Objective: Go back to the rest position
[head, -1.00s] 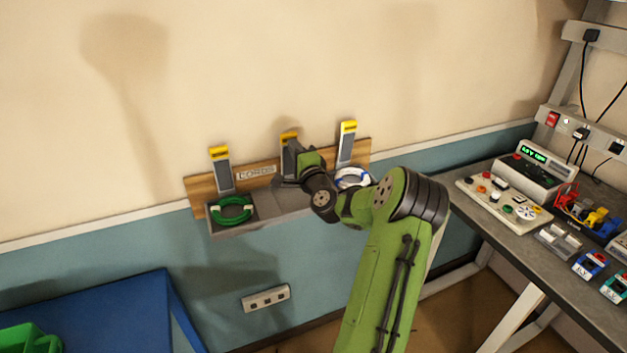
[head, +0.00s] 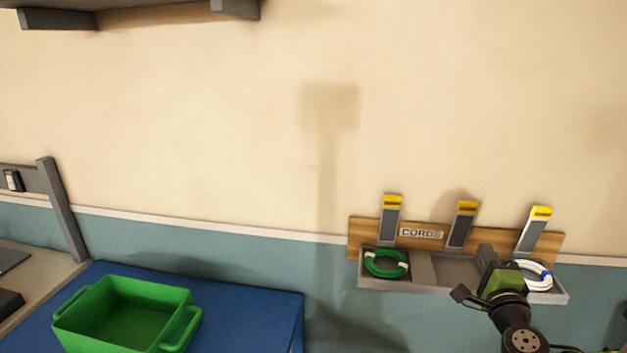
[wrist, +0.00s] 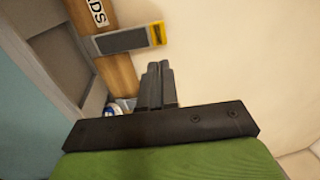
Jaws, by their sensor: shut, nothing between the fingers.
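My gripper (head: 487,258) is at the lower right of the head view, in front of the wall-mounted cord rack (head: 436,284). Its fingers are shut and hold nothing. In the wrist view the closed fingers (wrist: 158,72) point along the wall, beside a grey rack holder with a yellow tip (wrist: 130,40). A green coiled cord (head: 386,264) lies in the left compartment of the rack. A white and blue coiled cord (head: 535,275) lies in the right compartment, just right of my gripper. The visible part of the middle compartment looks empty.
A blue table (head: 250,318) with a green bin (head: 130,312) stands at the lower left. A grey shelf (head: 150,5) hangs at the top left. A grey bench (head: 45,272) is at the far left. The wall above the rack is clear.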

